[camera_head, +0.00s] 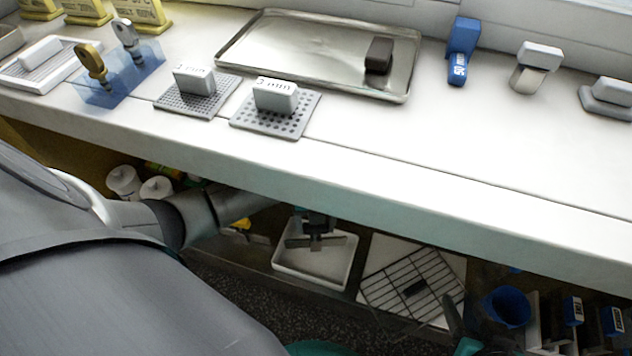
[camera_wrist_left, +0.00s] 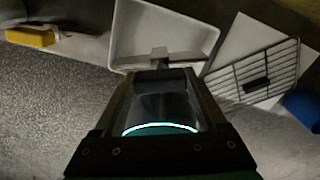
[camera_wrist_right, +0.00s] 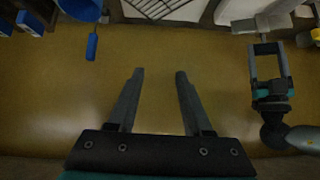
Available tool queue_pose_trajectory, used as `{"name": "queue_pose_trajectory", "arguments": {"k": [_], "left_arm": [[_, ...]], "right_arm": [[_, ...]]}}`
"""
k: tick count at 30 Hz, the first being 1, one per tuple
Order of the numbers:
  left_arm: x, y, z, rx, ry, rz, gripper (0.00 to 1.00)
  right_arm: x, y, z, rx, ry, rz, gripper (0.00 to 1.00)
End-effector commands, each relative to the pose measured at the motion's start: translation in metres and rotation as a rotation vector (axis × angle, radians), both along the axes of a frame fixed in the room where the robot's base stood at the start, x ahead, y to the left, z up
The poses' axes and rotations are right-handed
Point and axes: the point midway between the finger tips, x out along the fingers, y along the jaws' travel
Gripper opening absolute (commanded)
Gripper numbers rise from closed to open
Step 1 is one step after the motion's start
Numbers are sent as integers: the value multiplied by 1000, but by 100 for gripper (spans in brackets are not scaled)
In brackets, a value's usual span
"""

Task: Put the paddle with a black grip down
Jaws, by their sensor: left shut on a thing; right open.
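My left gripper (camera_head: 316,226) is under the counter, shut on a grey flat-bladed thing (camera_head: 315,242), likely the paddle. It is held over or in a white tray (camera_head: 283,268) on the lower shelf; I cannot tell whether it touches the tray. The thing also shows beyond my fingers in the left wrist view (camera_wrist_left: 160,55). Its grip is hidden in the jaws, so I cannot see its colour. My right gripper (camera_wrist_right: 158,75) is open and empty in its wrist view. My left gripper shows at the right of that view (camera_wrist_right: 266,68).
A wire rack with a black grip (camera_head: 415,288) lies right of the white tray, beside a blue funnel (camera_head: 508,305). The counter edge (camera_head: 400,180) overhangs the shelf. On the counter stand a metal tray (camera_head: 300,45) with a dark block, perforated plates, and a blue tool (camera_head: 462,45).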

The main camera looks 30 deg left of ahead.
Motion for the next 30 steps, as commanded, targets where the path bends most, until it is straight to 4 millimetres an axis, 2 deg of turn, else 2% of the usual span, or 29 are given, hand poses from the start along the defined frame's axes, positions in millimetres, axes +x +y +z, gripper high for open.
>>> {"name": "queue_pose_trajectory", "arguments": {"k": [6, 19, 30], "left_arm": [[0, -1, -14, -2, -1, 1, 0], [1, 0, -27, -2, -1, 0, 0], [1, 0, -51, -2, -1, 1, 0]], "right_arm": [[8, 17, 0, 66, -124, 17, 50], [13, 32, 5, 135, -248, 28, 50], [12, 53, 20, 269, -469, 29, 50]]}}
